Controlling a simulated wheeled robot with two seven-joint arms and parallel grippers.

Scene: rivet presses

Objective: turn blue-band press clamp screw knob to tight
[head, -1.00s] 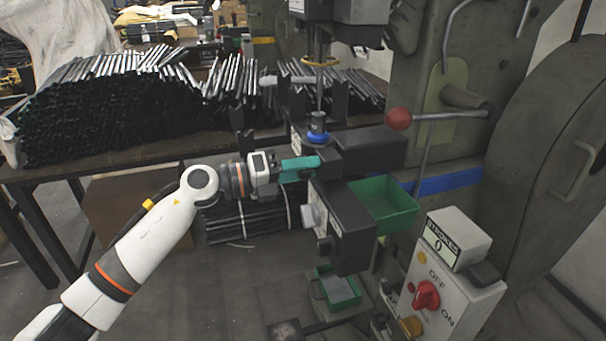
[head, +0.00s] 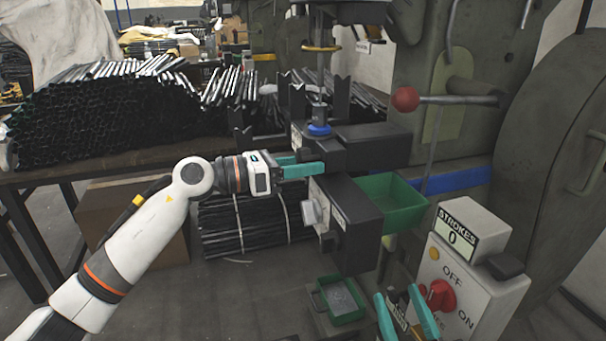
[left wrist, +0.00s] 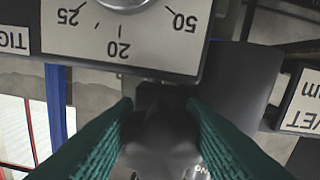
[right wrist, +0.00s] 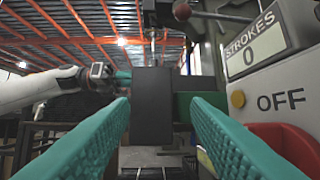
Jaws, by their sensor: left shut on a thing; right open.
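The blue-band press (head: 420,150) has a blue stripe (head: 460,180) on its frame. My left gripper (head: 322,169) reaches in from the left at the side of the press's dark clamp block. In the left wrist view its teal fingers are shut on a dark rounded knob (left wrist: 160,140), the clamp screw knob, partly hidden between them.
A control box (head: 455,290) with a red switch and a strokes counter (head: 462,235) reading 0 stands close to my right gripper. A green bin (head: 392,203) hangs beside the dark block. A red-ball lever (head: 405,99) sticks out above. Rods (head: 90,125) are stacked behind.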

